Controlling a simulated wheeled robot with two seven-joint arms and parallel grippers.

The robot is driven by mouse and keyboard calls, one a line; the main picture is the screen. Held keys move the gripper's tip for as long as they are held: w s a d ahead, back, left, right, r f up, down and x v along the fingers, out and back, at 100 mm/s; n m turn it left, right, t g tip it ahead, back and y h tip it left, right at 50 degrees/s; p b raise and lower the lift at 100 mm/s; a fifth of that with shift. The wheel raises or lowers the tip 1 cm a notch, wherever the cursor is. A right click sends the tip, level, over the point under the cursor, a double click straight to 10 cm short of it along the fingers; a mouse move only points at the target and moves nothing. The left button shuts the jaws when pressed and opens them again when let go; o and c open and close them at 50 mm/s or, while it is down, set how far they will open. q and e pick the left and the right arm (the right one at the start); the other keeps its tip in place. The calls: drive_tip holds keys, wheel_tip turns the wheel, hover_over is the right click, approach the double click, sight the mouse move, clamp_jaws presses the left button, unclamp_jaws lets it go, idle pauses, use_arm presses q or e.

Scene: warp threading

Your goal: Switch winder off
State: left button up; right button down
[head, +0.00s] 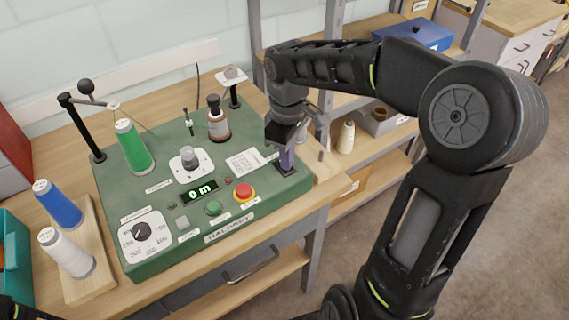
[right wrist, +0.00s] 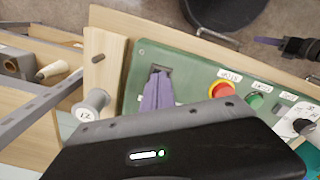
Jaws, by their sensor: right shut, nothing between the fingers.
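The winder (head: 215,218) is a green box on the wooden table, with a lit display (head: 200,190) that seems to read "0 m". A dark switch (right wrist: 160,69) sits at its right end, partly hidden by the fingers; I cannot tell its position. My right gripper (head: 286,160) is shut and empty, its purple fingertips pointing down at the switch, touching or just above it. In the right wrist view the fingers (right wrist: 158,95) cover the switch's lower part. My left gripper (right wrist: 268,41) shows small at the upper right there, purple-tipped; its opening is unclear.
A red stop button (head: 244,191) and a green button (head: 214,208) lie left of the switch. A green thread cone (head: 133,145) stands on the winder. Blue (head: 57,205) and white (head: 66,253) cones stand on a board at left. Shelves (head: 365,190) stand at right.

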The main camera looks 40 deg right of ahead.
drive_tip(key=shift+f, duration=0.35)
drive_tip(key=shift+r, duration=0.2)
wheel_tip(320, 180, up, 7)
drive_tip(key=p, duration=0.5)
drive_tip(key=shift+f, duration=0.1)
idle(0.6)
